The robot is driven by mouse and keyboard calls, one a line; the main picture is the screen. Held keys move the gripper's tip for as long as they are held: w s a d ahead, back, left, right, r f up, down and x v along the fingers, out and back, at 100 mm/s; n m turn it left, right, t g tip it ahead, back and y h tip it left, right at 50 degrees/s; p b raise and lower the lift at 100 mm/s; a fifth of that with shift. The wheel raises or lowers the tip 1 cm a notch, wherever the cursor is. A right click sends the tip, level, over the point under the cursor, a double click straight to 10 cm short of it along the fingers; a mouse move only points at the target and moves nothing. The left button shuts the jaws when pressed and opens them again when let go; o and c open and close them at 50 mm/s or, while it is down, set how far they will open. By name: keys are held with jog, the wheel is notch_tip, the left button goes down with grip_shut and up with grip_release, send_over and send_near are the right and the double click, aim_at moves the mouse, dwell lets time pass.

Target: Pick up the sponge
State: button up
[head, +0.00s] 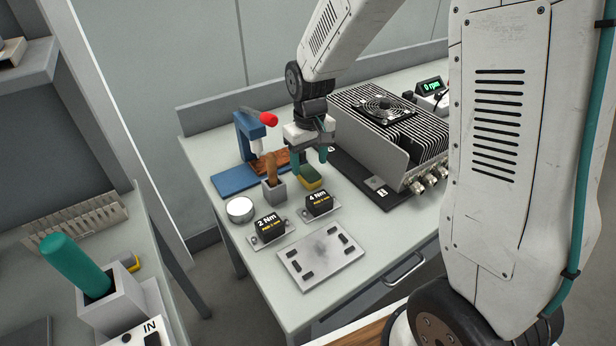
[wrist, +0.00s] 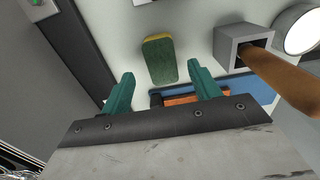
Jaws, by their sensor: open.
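The sponge (head: 311,178) is a small block with a green top and yellow side, lying on the grey workbench. It also shows in the wrist view (wrist: 160,60), beyond my fingertips and roughly between their lines. My gripper (head: 308,158) has green fingers and is above and just behind the sponge. In the wrist view the two fingers of my gripper (wrist: 162,82) are spread with nothing between them. How much height separates the fingertips from the sponge is hard to tell.
A square holder (head: 273,189) with a brown wooden handle (head: 271,165) stands left of the sponge. A finned metal unit (head: 392,130) is to the right. The 2 Nm block (head: 268,228), 4 Nm block (head: 319,202) and a metal plate (head: 321,256) lie in front. A blue press (head: 247,140) stands behind left.

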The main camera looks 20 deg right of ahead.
aim_at(309, 172)
notch_tip(309, 172, down, 4)
jog(key=shift+a+f, duration=0.1)
jog(key=shift+a, duration=0.05)
jog(key=shift+s, duration=0.1)
jog(key=c, duration=1.1)
notch_tip(309, 172, up, 18)
jog(key=shift+r, duration=0.1)
jog(key=o, duration=0.3)
jog(key=shift+c, duration=0.9)
